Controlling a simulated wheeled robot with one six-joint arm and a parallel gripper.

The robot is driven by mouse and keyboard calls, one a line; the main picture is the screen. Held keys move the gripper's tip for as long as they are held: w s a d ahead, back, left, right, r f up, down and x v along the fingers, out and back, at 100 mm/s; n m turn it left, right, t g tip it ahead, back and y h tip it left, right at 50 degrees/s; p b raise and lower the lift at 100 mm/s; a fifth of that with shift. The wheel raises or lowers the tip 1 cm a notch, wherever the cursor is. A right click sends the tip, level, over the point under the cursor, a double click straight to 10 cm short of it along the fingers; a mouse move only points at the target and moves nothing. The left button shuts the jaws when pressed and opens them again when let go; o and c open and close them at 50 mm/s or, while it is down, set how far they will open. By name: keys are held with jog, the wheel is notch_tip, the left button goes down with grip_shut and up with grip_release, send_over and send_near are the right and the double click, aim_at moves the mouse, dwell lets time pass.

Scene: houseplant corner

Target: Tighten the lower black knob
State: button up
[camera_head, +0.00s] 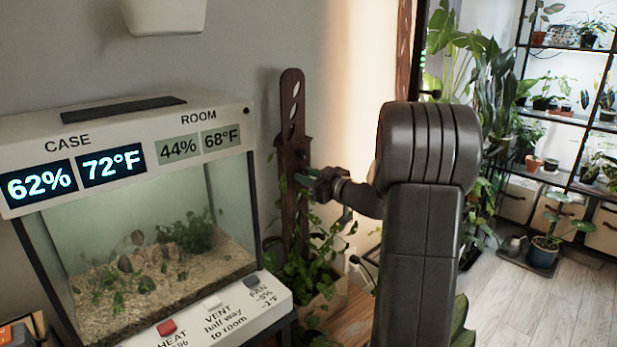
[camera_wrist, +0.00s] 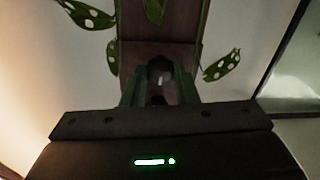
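The brown slotted post (camera_head: 292,105) stands upright between the glass case and my arm in the head view. In the wrist view its brown face (camera_wrist: 160,25) fills the top middle. My gripper (camera_head: 303,181) reaches the lower part of the post from the right, among leaves. In the wrist view, the two green fingers of my gripper (camera_wrist: 160,85) stand on either side of a small dark knob (camera_wrist: 160,71). The knob sits between the fingertips. I cannot tell whether the fingers press on it. My wrist and the leaves hide the knob in the head view.
A glass case (camera_head: 150,235) with lit displays stands close on the left. A leafy plant (camera_head: 305,270) grows around the post's foot. Holed leaves (camera_wrist: 222,65) hang near my fingers. Plant shelves (camera_head: 560,120) stand at the right, with open wooden floor (camera_head: 530,300) before them.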

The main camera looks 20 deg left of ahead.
jog(key=shift+f+m+b, duration=0.15)
jog(key=shift+m+b, duration=0.15)
jog(key=shift+b, duration=0.25)
jog(key=m+t+b, duration=0.1)
jog(key=m+b, duration=0.2)
jog(key=m, duration=0.8)
jog(key=m+b, duration=0.4)
jog(key=m, duration=0.7)
jog(key=shift+s+t+b, duration=0.1)
jog(key=shift+t+b, duration=0.2)
jog(key=shift+t, duration=0.1)
jog(key=m+p, duration=0.3)
jog(key=m, duration=0.3)
jog(key=shift+r, duration=0.2)
jog(key=shift+a+f+m+p, duration=0.1)
jog(key=shift+m+p, duration=0.75)
jog(key=shift+m, duration=0.45)
